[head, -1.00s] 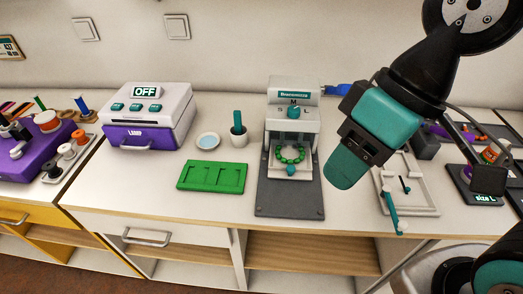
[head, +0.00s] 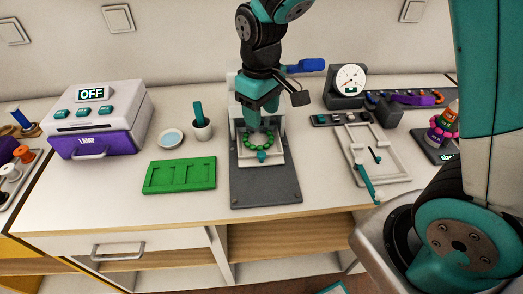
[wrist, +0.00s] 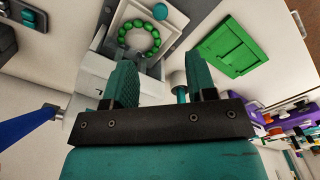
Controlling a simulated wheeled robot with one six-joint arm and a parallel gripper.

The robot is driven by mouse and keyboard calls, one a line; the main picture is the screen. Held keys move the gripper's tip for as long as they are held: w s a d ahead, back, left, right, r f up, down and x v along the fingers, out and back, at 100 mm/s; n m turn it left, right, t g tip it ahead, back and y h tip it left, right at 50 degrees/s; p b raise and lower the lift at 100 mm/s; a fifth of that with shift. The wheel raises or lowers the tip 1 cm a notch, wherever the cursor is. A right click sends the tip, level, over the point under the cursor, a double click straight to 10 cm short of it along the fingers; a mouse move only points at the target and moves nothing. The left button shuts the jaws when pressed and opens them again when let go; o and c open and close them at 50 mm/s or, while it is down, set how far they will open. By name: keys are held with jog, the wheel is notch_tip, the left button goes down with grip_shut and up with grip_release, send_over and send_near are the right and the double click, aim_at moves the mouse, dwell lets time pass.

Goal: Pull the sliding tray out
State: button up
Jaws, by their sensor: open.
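The sliding tray (head: 275,157) is a pale plate at the front of the white press-like machine (head: 235,117), above a dark grey base plate (head: 265,187). A ring of green beads (head: 247,146) lies on it, and a teal knob (head: 261,155) is at its front edge. In the wrist view the tray (wrist: 122,13), bead ring (wrist: 121,39) and knob (wrist: 160,11) show beyond my fingers. My gripper (head: 258,119) is over the machine, hiding much of its upper part. In the wrist view my gripper (wrist: 162,78) is open with nothing held, apart from the knob.
A pale frame with a teal lever (head: 364,182) lies further right. The counter front is mostly clear.

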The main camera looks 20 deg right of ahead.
aim_at(261, 154)
notch_tip(261, 154, down, 13)
jog(key=shift+r, duration=0.1)
dwell(0.3)
grip_shut()
jog(key=shift+s, duration=0.1)
